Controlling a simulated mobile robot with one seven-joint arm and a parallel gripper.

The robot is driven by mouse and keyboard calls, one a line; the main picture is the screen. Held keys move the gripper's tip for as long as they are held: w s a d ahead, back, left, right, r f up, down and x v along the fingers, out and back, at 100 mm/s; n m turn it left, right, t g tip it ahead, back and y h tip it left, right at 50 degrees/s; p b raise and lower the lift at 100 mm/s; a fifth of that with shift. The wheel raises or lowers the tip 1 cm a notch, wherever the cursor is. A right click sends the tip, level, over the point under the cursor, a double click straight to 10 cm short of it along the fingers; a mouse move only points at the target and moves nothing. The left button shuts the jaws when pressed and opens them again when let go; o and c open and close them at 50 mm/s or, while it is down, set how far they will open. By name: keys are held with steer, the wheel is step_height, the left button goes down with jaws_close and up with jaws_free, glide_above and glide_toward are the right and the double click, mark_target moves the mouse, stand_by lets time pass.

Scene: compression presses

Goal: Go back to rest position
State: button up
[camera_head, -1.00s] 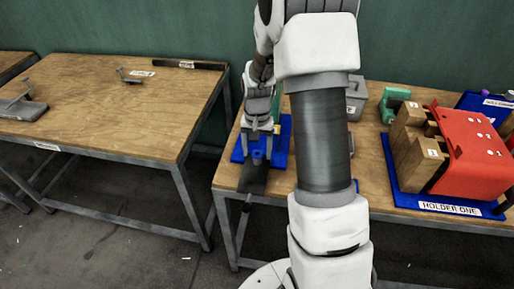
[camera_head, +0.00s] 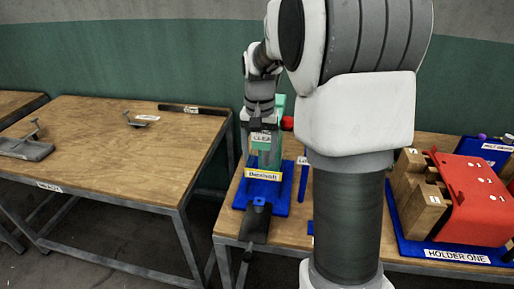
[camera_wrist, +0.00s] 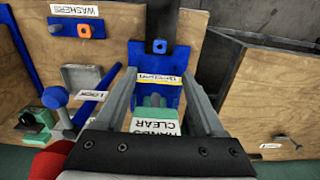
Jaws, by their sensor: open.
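My gripper (camera_wrist: 158,84) is open and empty, with its two grey fingers spread in the wrist view. Between and beyond them is a green press with a white "CLEAR" label (camera_wrist: 154,126), a yellow label (camera_wrist: 159,80) and a blue base (camera_wrist: 160,56). In the head view the green press (camera_head: 281,104) stands upright on its blue base (camera_head: 270,190) at the left end of the right-hand table. My wrist is above and behind it there, and my fingers are hard to make out. I cannot tell the exact gap between fingers and press.
The right-hand table (camera_head: 232,222) also bears a red and wooden holder (camera_head: 470,195) marked "HOLDER ONE". The left table (camera_head: 110,140) holds a few grey metal parts, with much bare top. A gap separates the tables. A green wall (camera_head: 150,62) stands close behind.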

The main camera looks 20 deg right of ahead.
steer(key=s+a+r+n+t, duration=0.2)
steer(key=s+a, duration=0.1)
steer(key=s, duration=0.4)
steer(key=s+a+r+n+t, duration=0.1)
steer(key=s+a+r+n, duration=0.1)
steer(key=s, duration=0.5)
steer(key=s+a+r+n+t, duration=0.2)
steer(key=s+a+r, duration=0.2)
steer(key=s, duration=0.3)
steer(key=shift+r+n+t, duration=0.25)
steer(key=shift+n+t, duration=0.05)
steer(key=shift+n, duration=0.1)
steer(key=shift+c, duration=0.2)
steer(key=c, duration=0.3)
steer(key=shift+d, duration=0.1)
